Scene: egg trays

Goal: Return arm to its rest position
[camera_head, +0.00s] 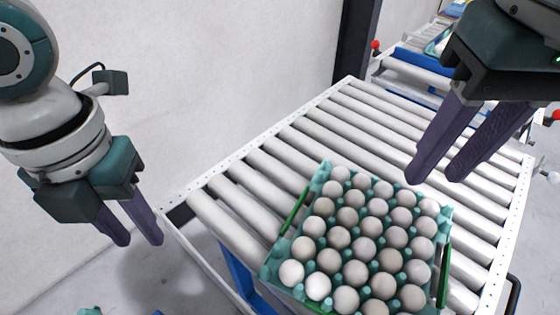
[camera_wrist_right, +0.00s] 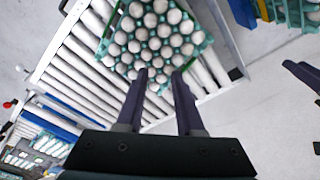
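My left gripper (camera_head: 138,240) hangs at the left of the head view, beside the conveyor's near left corner. Its two purple fingers are apart with nothing between them. My right gripper (camera_head: 435,180) is at the upper right of the head view, above the roller conveyor. Its fingers are apart and empty, also in the right wrist view (camera_wrist_right: 160,75). A teal egg tray (camera_head: 272,272) full of pale eggs sits on the rollers below and nearer than the right gripper. It shows ahead of the right fingers in the right wrist view (camera_wrist_right: 104,50), apart from them.
The roller conveyor (camera_head: 240,158) fills the middle, its rollers clear behind the egg tray. Green handles (camera_head: 293,212) flank the tray. A dark post (camera_head: 356,42) stands at the back. More trays (camera_wrist_right: 38,142) show at the lower left of the right wrist view.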

